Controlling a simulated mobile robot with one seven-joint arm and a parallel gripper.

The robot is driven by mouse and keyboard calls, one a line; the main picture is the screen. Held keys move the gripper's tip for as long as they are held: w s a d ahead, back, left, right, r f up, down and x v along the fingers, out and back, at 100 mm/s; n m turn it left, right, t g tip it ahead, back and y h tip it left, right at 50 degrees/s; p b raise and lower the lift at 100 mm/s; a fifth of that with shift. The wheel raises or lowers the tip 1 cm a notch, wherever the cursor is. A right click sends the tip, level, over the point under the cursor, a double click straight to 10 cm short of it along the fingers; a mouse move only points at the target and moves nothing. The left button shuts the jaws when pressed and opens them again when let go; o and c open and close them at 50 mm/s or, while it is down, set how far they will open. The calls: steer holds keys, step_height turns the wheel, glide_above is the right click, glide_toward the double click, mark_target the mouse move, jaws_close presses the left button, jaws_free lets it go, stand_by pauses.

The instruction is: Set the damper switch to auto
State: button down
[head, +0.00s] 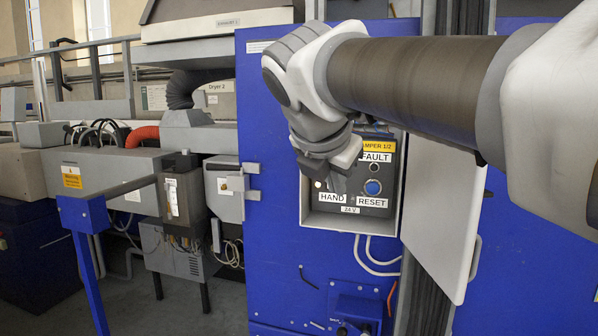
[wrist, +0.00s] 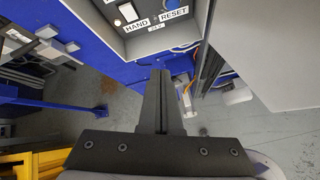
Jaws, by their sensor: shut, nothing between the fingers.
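The control panel (head: 384,153) sits in an open box on a blue cabinet. It carries a yellow label reading "AMPER 1/2", its start covered, and labels for fault, HAND and RESET. A small pale switch (head: 319,185) shows just above the HAND label (head: 332,197); its upper surroundings are hidden by my gripper. In the wrist view, the switch (wrist: 128,12) is a white lever, tilted, at the top edge; any AUTO label is out of sight. My gripper (head: 338,187) is shut and empty in front of the panel. Its fingertips (wrist: 161,73) are below the labels in the wrist view, apart from the switch.
A blue reset button (head: 373,187) is right of the switch. The box's door (head: 443,215) stands open to the right. White cables (head: 372,258) hang below the box. Grey machinery (head: 95,172) and a blue frame stand to the left.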

steer(key=w+r+n, duration=0.1)
steer(key=w+a+r+n, duration=0.1)
steer(key=n, duration=0.1)
steer(key=a+r+n, duration=0.1)
steer(key=shift+w+a+r+t, duration=0.25)
steer(key=shift+w+r+t, duration=0.05)
steer(key=shift+w+r, duration=0.1)
steer(key=shift+f, duration=0.1)
steer(key=w+r+x, duration=0.1)
steer(key=r+x, duration=0.1)
steer(key=x, duration=1)
steer(key=shift+w+d+p, duration=0.3)
steer(key=shift+w+d, duration=0.2)
steer(key=shift+w, duration=0.2)
